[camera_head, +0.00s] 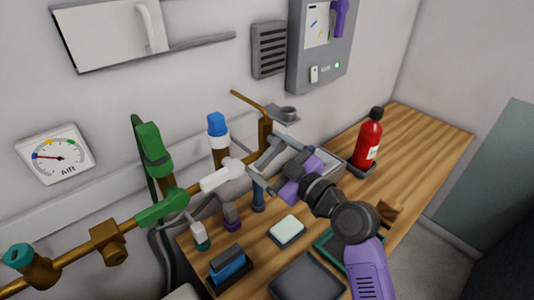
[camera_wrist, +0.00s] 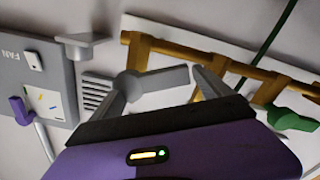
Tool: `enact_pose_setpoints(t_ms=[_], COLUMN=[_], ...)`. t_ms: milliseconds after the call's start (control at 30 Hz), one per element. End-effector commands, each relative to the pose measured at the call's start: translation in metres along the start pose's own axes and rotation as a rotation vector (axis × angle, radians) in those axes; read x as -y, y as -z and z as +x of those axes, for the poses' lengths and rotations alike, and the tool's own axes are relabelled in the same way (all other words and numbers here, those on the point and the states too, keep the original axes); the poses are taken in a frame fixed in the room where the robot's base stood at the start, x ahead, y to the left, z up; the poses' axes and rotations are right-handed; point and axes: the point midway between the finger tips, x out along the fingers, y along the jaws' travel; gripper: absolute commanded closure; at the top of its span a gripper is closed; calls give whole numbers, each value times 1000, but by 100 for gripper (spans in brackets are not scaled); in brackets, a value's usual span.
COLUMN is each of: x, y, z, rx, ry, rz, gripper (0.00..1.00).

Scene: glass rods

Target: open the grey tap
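The grey tap has a pale grey lever (camera_head: 215,179) and a rounded hub on the brown pipe. In the head view the lever points left and down, roughly along the pipe's slant. In the wrist view the grey lever (camera_wrist: 168,77) extends right from its hub, below a short brown pipe stub. My gripper (camera_head: 251,166) is just right of the hub in the head view. In the wrist view my gripper (camera_wrist: 165,88) is open, with one dark finger by the hub and the other beyond the lever's free end. I cannot tell whether either finger touches the tap.
Green taps (camera_head: 162,207) sit along the brown pipe (camera_head: 70,253) to the left. The wooden bench (camera_head: 425,125) holds a red bottle (camera_head: 369,141), a white block (camera_head: 287,229) and a dark tray (camera_head: 306,280).

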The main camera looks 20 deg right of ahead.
Motion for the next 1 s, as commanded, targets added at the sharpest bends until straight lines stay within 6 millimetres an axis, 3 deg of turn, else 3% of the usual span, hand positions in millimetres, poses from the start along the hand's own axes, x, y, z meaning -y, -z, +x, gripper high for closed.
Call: enact_pose_setpoints(t_ms=[67, 433, 767, 1000], x=[0, 0, 2, 5], y=[0, 0, -5, -14], z=[0, 0, 0, 0], rx=[0, 0, 0, -3], ry=[0, 0, 0, -1], rz=[0, 0, -46, -177], gripper=[29, 100, 100, 100])
